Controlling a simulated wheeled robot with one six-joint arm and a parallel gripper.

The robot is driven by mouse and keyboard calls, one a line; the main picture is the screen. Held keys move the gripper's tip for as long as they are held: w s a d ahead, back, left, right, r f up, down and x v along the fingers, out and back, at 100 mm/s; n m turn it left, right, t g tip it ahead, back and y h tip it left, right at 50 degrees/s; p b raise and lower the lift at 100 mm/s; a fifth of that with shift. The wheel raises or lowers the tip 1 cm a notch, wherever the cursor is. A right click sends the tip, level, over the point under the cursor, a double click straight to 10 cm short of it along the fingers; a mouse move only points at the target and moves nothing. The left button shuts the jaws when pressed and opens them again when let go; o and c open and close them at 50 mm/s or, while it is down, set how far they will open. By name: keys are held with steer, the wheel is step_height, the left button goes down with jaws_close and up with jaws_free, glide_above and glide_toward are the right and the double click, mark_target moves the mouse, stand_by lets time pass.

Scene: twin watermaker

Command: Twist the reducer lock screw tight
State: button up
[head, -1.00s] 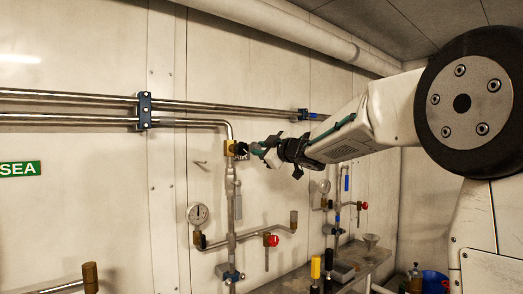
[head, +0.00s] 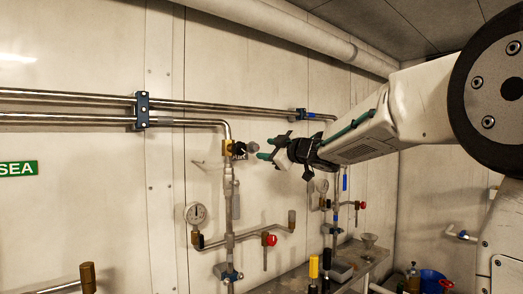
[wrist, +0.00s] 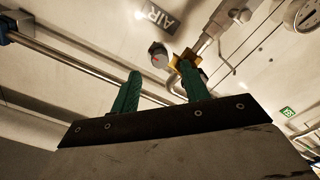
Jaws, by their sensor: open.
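The reducer appears as a brass fitting (head: 228,148) on the vertical pipe, and it also shows in the wrist view (wrist: 186,57). A dark part (head: 240,149) and a small grey round head (head: 252,148) stick out from its right side. The grey head looks like the lock screw; in the wrist view (wrist: 157,49) it has a small red mark. How tight it is cannot be told. My gripper (head: 268,149) is open and empty, with green fingers just right of the grey head. In the wrist view my fingers (wrist: 160,84) are apart, with the head beyond their tips.
Steel pipes (head: 75,104) run along the wall at the left. A bench (head: 368,262) stands lower right. An AIR label (wrist: 158,17) shows near the fitting.

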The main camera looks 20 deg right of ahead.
steer(key=v, duration=0.3)
steer(key=shift+s, duration=0.15)
stand_by(0.3)
steer(key=d+f+m+g+h, duration=0.1)
steer(key=d+f+m+h, duration=0.45)
steer(key=d+h, duration=0.2)
steer(key=s+d+f+m+g+h, duration=0.25)
steer(key=s+f+m+g, duration=0.4)
steer(key=s+f, duration=0.6)
steer(key=s+a+f+g+y, duration=0.1)
steer(key=s+a, duration=0.4)
steer(key=s, duration=0.5)
steer(key=s+a+f+g+y, duration=0.2)
steer(key=s+a+f+g, duration=0.2)
steer(key=s, duration=0.6)
steer(key=s+a+f+g+y, duration=0.1)
steer(key=s+a+f+g, duration=0.2)
steer(key=s, duration=0.7)
steer(key=a+f, duration=0.2)
steer(key=a, duration=0.2)
steer(key=shift+f, duration=0.25)
